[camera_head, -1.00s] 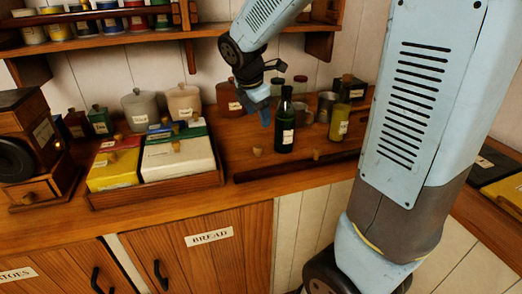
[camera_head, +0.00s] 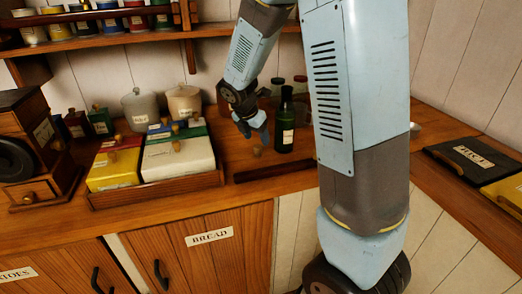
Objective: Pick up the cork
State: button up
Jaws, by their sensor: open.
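A small tan cork (camera_head: 257,151) stands on the wooden counter (camera_head: 240,164), left of a dark green bottle (camera_head: 285,125) with a white label. My gripper (camera_head: 255,133) is open and points down. In the picture its fingertips are just above the cork, with nothing seen between them. I cannot tell the exact height gap or whether the fingers line up with the cork in depth.
A wooden tray (camera_head: 155,193) of yellow, white and green boxes stands to the left. Canisters (camera_head: 184,102) stand behind. My arm hides the counter's right part.

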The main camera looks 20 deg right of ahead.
aim_at(258, 146)
jog(key=x, duration=0.4)
jog(key=shift+s+a+f, duration=0.25)
jog(key=shift+a+f, duration=0.05)
jog(key=shift+a, duration=0.05)
jog(key=shift+w+d+f, duration=0.15)
jog(key=shift+d+f, duration=0.05)
jog(key=shift+f, duration=0.3)
jog(key=c, duration=1.1)
